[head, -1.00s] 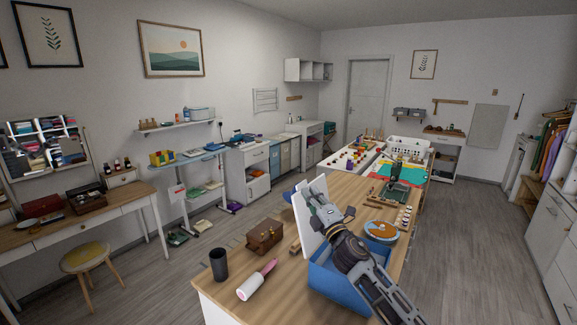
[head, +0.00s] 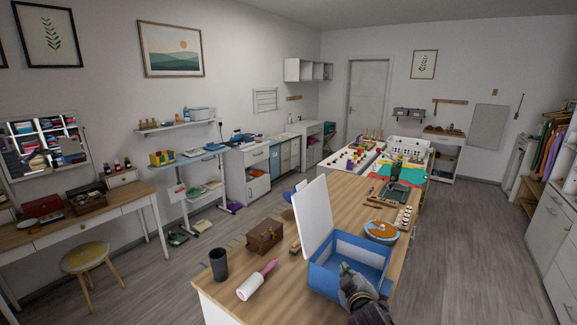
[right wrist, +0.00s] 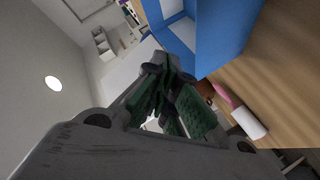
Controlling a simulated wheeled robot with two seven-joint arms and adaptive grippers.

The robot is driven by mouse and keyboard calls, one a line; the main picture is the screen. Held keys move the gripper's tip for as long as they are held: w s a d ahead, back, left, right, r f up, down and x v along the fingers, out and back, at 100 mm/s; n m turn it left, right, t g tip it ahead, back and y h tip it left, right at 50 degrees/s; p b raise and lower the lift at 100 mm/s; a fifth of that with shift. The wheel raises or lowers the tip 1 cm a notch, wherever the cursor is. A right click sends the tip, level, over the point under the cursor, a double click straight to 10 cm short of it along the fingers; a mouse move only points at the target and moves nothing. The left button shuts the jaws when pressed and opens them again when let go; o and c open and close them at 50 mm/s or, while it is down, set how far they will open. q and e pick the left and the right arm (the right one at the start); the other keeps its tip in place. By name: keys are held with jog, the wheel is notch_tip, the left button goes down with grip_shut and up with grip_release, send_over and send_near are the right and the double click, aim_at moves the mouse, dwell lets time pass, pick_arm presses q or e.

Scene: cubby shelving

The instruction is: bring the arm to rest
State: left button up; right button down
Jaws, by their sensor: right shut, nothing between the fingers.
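My right gripper (head: 347,271) is low at the front of the wooden table, in front of the blue box and overlapping its near side in the head view. It is shut with nothing between its fingers; its closed fingers (right wrist: 172,92) also show in the right wrist view. The blue box also shows near the top of the right wrist view (right wrist: 212,50). My left gripper is not in view.
Floor is clear right of the table (head: 455,240).

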jog(key=s+d+f+m+g, duration=0.15)
jog(key=s+f+g, duration=0.3)
jog(key=s, duration=0.55)
jog(key=s+d+f+m+g+y, duration=0.1)
jog(key=s+f+m+g, duration=0.3)
jog(key=s, duration=0.6)
jog(key=s+d+f+m+g, duration=0.1)
jog(key=s+d+f+g, duration=0.15)
jog(key=s+f, duration=0.55)
jog(key=s+f+g+b, duration=0.1)
jog(key=s+f, duration=0.1)
jog(key=f, duration=1.3)
jog(key=s+f, duration=0.3)
jog(key=f, duration=1.3)
jog(key=s+d+f+g+b, duration=0.1)
jog(key=s+d+f, duration=0.2)
jog(key=s+f, duration=1.9)
jog(key=shift+s+d+g+b, duration=0.2)
jog(key=shift+g+b, duration=0.1)
jog(key=shift+b, duration=0.1)
